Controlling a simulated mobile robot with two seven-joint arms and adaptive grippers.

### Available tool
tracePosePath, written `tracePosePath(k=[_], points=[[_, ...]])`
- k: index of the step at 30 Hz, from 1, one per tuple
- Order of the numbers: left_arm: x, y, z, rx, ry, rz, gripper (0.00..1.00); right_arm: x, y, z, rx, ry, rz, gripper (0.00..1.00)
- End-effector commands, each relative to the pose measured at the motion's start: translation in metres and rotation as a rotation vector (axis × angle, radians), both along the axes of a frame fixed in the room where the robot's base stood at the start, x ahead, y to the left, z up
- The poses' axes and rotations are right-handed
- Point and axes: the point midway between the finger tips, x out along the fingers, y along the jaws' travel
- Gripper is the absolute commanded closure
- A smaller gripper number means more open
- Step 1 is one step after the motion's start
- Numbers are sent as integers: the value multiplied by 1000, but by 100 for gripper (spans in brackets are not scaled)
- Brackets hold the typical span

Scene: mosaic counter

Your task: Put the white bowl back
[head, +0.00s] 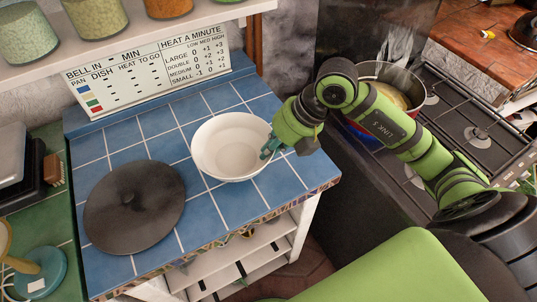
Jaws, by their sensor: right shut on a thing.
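The white bowl (228,142) is upright and empty over the blue tiled counter (142,122). My right gripper (268,150) is shut on the right side of its rim. The bowl looks to be at or just above the tiles; I cannot tell whether it touches them. My left gripper is not in view.
A dark round plate or lid (134,207) lies on the tiles left of the bowl. A steaming pot (390,90) stands on the stove at the right. A shelf (150,22) with jars and a sign board (150,68) are behind. Tiles behind the bowl are clear.

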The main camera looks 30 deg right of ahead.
Motion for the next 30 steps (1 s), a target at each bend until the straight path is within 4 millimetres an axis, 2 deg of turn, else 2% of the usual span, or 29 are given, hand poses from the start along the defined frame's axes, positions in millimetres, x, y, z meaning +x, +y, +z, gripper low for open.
tracePosePath(k=[2, 10, 17, 19, 20, 30], points=[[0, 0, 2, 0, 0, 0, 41, 0, 4, -2, 3, -1, 0, 100], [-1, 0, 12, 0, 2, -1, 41, 0, 4, -37, 3, 1, -1, 100], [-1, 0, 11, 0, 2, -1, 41, 1, 3, -42, 1, -4, 0, 100], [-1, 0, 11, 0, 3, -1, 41, 0, 3, -43, 0, 0, 0, 76], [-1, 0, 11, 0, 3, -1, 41, 0, 3, -43, -1, 1, 0, 68], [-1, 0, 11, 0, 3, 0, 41, 0, 2, -41, 0, -1, 0, 68]])
